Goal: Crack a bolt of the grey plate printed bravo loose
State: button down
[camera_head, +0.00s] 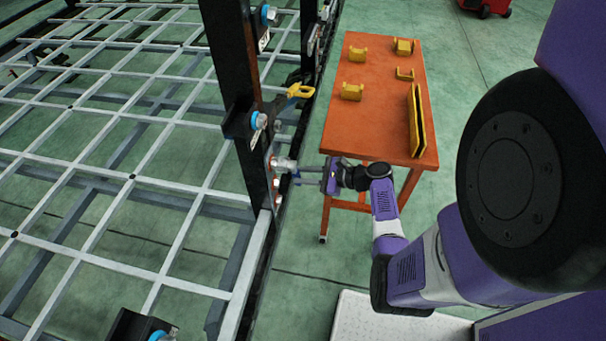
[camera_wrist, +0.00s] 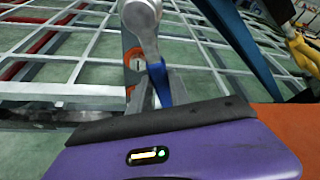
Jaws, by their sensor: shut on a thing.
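My gripper (camera_head: 300,178) reaches left from the arm to the side of the black chassis post. In the wrist view it is shut on the blue handle of a grey tool (camera_wrist: 158,80), which looks like a wrench. The tool's round grey head (camera_wrist: 141,14) is at the top of that view, in front of the chassis side. In the head view a silver tool head (camera_head: 285,163) meets the chassis side by small orange-red patches. An orange-red part (camera_wrist: 134,58) shows behind the tool. The bolt under the head is hidden. I can read no print, so I cannot tell which plate is bravo.
The black chassis post (camera_head: 236,70) and pale lattice (camera_head: 130,177) fill the left. Blue-ringed bolts (camera_head: 259,121) sit on the post. A yellow-handled part (camera_head: 300,91) juts out above my gripper. An orange table (camera_head: 375,120) with yellow brackets stands behind my wrist.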

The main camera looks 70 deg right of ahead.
jog(key=shift+w, duration=0.8)
dwell(0.8)
dwell(0.3)
jog(key=c, duration=2.1)
grip_release()
grip_shut()
jog(key=shift+d, duration=0.15)
jog(key=shift+d+r+n+h+b, duration=0.35)
jog(key=shift+d+n+h+b, duration=0.15)
jog(key=shift+n+b, duration=0.15)
